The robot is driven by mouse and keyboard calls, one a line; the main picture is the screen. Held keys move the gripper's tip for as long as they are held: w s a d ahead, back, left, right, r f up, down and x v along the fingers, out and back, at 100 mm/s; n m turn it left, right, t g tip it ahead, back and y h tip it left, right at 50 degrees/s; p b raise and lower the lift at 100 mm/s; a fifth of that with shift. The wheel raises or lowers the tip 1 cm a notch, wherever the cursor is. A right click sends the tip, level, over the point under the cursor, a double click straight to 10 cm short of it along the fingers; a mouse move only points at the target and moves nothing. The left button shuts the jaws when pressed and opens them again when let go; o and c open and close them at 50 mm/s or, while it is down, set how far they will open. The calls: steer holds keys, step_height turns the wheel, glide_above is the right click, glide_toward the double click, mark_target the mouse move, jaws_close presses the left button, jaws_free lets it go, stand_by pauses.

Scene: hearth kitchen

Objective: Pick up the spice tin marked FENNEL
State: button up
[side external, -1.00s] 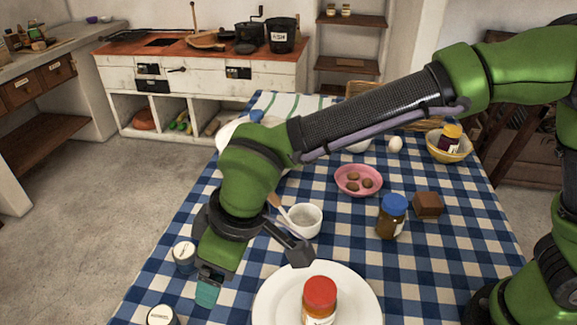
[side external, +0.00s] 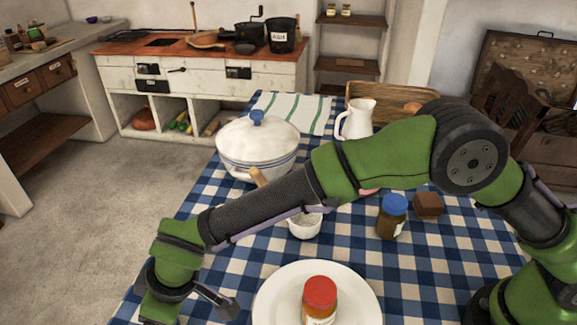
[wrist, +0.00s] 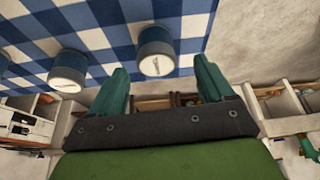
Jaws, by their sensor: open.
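In the wrist view, three round tins with blue-grey sides and pale labelled lids stand on the checked cloth: one near the middle (wrist: 155,52), one left of it (wrist: 68,70), and one cut off at the left edge (wrist: 3,66). The lid lettering is too small to read, so I cannot tell which is FENNEL. My gripper (wrist: 161,68) is open and empty, its two teal fingers spread. The middle tin appears between and just beyond the fingertips, with no visible contact. In the side view my arm and the frame edge hide the tins and the fingertips.
A white plate (side external: 365,300) holds a red-lidded jar (side external: 320,297). Nearby are a small white bowl (side external: 304,228), a blue-lidded jar (side external: 393,220), and a brown block (side external: 428,204). A lidded pot (side external: 257,150) and a white jug (side external: 357,120) stand farther back.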

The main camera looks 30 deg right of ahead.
steer(key=x, duration=0.5)
steer(key=shift+w+d+f, duration=0.1)
steer(key=shift+d+f, duration=0.1)
steer(key=c, duration=1.1)
steer(key=shift+r, duration=0.1)
